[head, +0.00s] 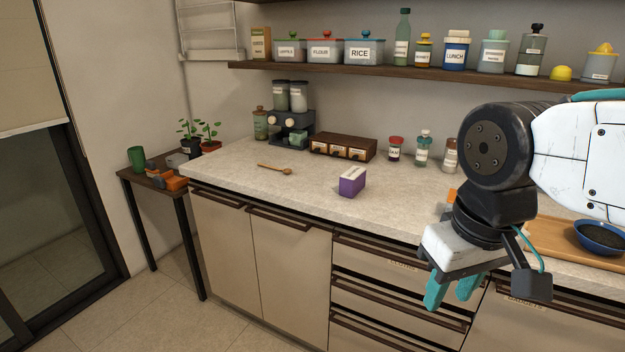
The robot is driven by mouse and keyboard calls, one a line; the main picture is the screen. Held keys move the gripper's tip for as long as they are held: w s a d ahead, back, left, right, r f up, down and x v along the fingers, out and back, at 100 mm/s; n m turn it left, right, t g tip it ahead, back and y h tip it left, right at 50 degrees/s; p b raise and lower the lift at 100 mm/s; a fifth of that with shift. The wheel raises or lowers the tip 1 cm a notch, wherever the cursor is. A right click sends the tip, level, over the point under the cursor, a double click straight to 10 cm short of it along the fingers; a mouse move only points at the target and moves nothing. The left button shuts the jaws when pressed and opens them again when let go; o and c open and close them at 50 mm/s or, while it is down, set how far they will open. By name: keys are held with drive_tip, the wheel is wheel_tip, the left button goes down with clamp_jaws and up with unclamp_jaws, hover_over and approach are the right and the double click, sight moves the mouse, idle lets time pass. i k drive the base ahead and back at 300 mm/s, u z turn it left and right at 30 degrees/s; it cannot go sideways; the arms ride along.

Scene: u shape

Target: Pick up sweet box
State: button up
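A small purple box with a pale top (352,182) stands on the kitchen counter near its front edge. It is the likeliest sweet box, but its label is too small to read. My gripper (454,290) hangs at the right, in front of the drawers and below the counter top in the picture. Its two teal fingers point down with a gap between them and nothing held. The gripper is well apart from the purple box, to its right and nearer to me.
A wooden spoon (275,168), a coffee machine (291,128), a dark wooden drawer box (343,147) and several jars stand on the counter. A cutting board (560,240) with a blue bowl (600,238) is at right. A shelf (400,72) runs above. The counter around the purple box is clear.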

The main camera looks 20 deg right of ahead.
sight(350, 182)
drive_tip(key=z, duration=0.1)
drive_tip(key=i, duration=1.05)
drive_tip(key=z, duration=0.6)
